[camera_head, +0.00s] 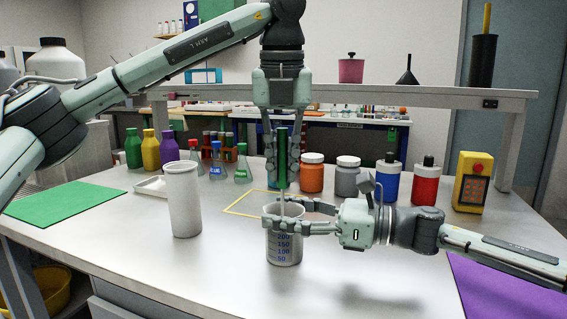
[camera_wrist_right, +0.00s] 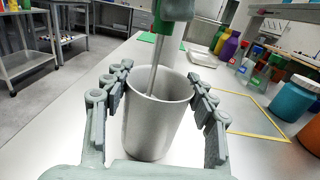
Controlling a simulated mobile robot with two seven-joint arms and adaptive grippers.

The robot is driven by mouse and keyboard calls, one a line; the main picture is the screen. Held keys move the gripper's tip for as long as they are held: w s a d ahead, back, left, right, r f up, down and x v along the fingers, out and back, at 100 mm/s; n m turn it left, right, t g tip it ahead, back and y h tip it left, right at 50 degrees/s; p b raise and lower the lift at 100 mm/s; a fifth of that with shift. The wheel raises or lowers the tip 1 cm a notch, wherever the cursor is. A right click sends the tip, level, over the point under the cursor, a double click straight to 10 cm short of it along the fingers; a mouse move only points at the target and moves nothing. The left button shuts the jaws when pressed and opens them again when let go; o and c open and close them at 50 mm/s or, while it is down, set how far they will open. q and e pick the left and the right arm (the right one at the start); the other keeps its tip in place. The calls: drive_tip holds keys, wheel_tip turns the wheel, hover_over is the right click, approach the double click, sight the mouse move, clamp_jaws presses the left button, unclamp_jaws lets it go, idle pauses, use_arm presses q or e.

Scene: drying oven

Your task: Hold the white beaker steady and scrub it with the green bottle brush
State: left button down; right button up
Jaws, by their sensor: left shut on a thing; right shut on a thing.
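The white beaker (camera_head: 284,249) with blue volume marks stands upright on the grey table, and it fills the middle of the right wrist view (camera_wrist_right: 156,128). My right gripper (camera_head: 284,215) is shut around the beaker near its rim, one finger on each side. The green bottle brush (camera_head: 282,158) is upright above the beaker, and its thin metal rod reaches down through the open mouth. My left gripper (camera_head: 283,140) points down and is shut on the green part of the brush. The lower end of the brush is hidden inside the beaker.
A tall white cylinder (camera_head: 183,200) stands left of the beaker. A yellow outlined rectangle (camera_head: 240,203) lies behind it. Flasks and lidded jars, including an orange jar (camera_head: 312,177), line the back. A green mat (camera_head: 66,203) and a purple mat (camera_head: 500,287) lie at the sides.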

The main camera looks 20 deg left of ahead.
use_arm(q)
drive_tip(key=shift+w, duration=0.45)
drive_tip(key=shift+d, duration=0.1)
drive_tip(key=shift+s, duration=0.1)
drive_tip(key=shift+w+a, duration=0.45)
drive_tip(key=shift+w, duration=0.05)
drive_tip(key=shift+d, duration=0.1)
drive_tip(key=shift+s+d+f, duration=0.1)
drive_tip(key=shift+s+d, duration=0.2)
drive_tip(key=shift+s, duration=0.1)
idle(0.8)
